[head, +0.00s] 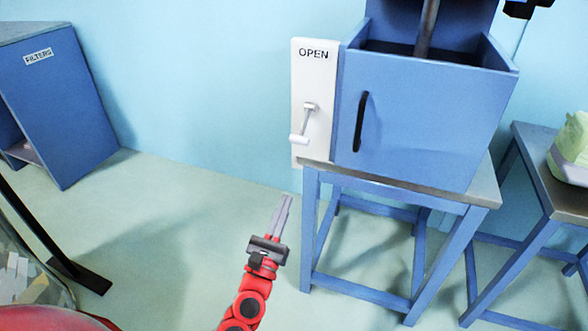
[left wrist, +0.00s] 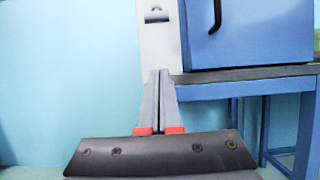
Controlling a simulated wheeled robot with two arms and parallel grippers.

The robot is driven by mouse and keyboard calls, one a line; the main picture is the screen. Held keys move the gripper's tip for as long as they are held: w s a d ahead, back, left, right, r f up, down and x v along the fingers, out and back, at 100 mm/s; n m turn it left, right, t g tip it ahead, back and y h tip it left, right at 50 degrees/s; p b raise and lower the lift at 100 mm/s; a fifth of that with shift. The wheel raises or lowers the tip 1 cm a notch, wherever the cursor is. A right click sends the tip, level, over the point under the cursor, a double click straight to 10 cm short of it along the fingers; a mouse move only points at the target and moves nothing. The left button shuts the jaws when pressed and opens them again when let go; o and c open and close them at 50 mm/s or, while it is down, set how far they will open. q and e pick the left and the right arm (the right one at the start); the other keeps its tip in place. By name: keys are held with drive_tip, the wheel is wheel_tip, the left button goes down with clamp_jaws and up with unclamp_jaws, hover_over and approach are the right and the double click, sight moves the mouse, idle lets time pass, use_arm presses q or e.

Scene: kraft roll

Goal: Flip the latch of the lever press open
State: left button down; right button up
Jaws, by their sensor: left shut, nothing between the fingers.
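The lever press (head: 420,115) is a blue box with a black handle on its front, standing on a blue-framed table. On its left is a white panel (head: 315,80) marked OPEN. A small metal latch lever (head: 306,118) on the panel hangs down to a white grip end. In the left wrist view the latch's end (left wrist: 157,16) shows at the top, on the white panel (left wrist: 160,50). My left gripper (head: 286,198) is shut and empty, below and left of the latch, apart from it. My right gripper is not in view.
The press's table (head: 480,192) has blue legs and a grey top close to the gripper's right. Another table (head: 560,195) at the right holds a pale green item. A blue FILTERS cabinet (head: 65,110) stands at the left. The floor between is clear.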

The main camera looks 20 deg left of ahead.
use_arm(q)
drive_tip(key=w+r+p, duration=0.5)
drive_tip(key=w+r, duration=0.3)
drive_tip(key=shift+d+p, duration=0.15)
drive_tip(key=shift+p, duration=0.2)
drive_tip(key=shift+r, duration=0.1)
wheel_tip(320, 180, up, 14)
drive_tip(key=s+g+p, duration=0.1)
drive_tip(key=g+p, duration=0.7)
drive_tip(key=p, duration=3.9)
drive_tip(key=shift+s+r+g, duration=0.2)
drive_tip(key=shift+s+g, duration=0.1)
drive_tip(key=shift+s, duration=0.1)
